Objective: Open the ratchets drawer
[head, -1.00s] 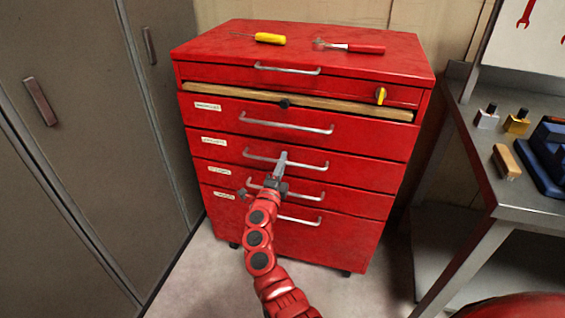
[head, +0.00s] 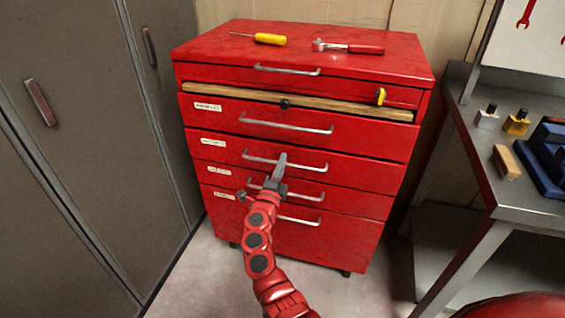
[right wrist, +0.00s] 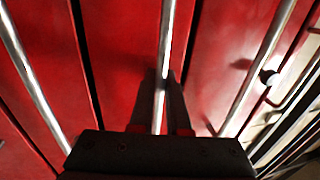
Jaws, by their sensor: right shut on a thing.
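The red tool cabinet (head: 300,38) stands ahead with its drawers stacked. The labels on its left are too small to read for sure, so I cannot confirm which one says ratchets. My right gripper (head: 282,162) is at the bar handle (head: 311,166) of the drawer with the second label from the top (head: 213,142). In the right wrist view, the gripper (right wrist: 160,95) is shut on this handle (right wrist: 167,40), which runs between its two dark fingers. That drawer front (head: 360,172) looks flush with its neighbours. My left gripper is out of view.
Grey lockers (head: 70,130) stand close on the left and a metal workbench (head: 515,199) on the right. Floor in front is clear.

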